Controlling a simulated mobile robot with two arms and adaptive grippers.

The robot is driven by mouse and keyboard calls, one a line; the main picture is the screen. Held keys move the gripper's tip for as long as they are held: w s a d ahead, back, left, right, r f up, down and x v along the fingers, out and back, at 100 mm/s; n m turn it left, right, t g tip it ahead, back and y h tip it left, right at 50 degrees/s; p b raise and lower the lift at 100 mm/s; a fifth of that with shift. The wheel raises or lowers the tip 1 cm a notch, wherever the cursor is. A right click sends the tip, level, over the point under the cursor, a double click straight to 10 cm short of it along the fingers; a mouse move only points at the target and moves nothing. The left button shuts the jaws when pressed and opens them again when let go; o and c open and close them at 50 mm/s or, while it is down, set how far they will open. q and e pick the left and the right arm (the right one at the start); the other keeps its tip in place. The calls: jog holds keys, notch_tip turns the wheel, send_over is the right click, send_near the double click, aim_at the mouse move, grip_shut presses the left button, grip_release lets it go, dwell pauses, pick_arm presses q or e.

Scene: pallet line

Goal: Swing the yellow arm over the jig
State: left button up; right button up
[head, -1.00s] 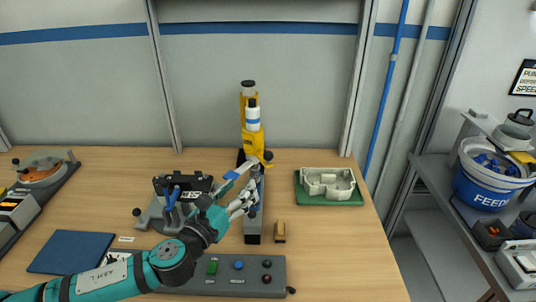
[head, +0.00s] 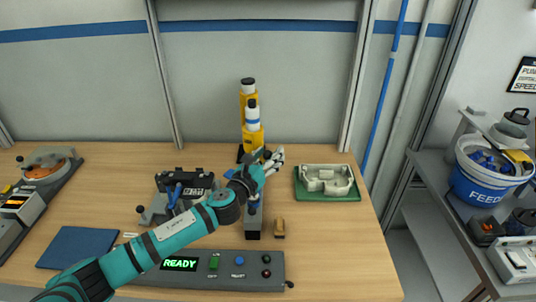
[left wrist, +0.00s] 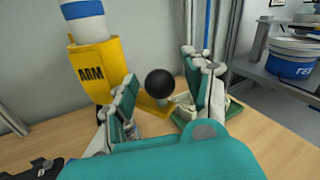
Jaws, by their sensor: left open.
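The yellow arm (head: 254,137) stands upright at the back of the table, with a white and blue cylinder on it; the left wrist view shows its yellow body marked "ARM" (left wrist: 97,66). A black ball knob (left wrist: 160,83) on a yellow lever shows between the fingers of my left gripper (left wrist: 165,88), which is open, with no clear contact. In the head view my left gripper (head: 272,160) is at the lower right of the yellow arm. A black and grey fixture with blue handles (head: 185,183) is left; a pale casting (head: 326,180) sits on a green base (head: 350,195) at right. Which is the jig is unclear. My right gripper is not in view.
A grey control panel (head: 225,282) in front shows a lit "READY" display (head: 179,264). A small brown block (head: 279,228) lies right of a grey rail (head: 253,225). A blue mat (head: 77,247) is at left. The table's front right is clear.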

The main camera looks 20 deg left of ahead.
pick_arm(q)
grip_shut()
dwell(0.3)
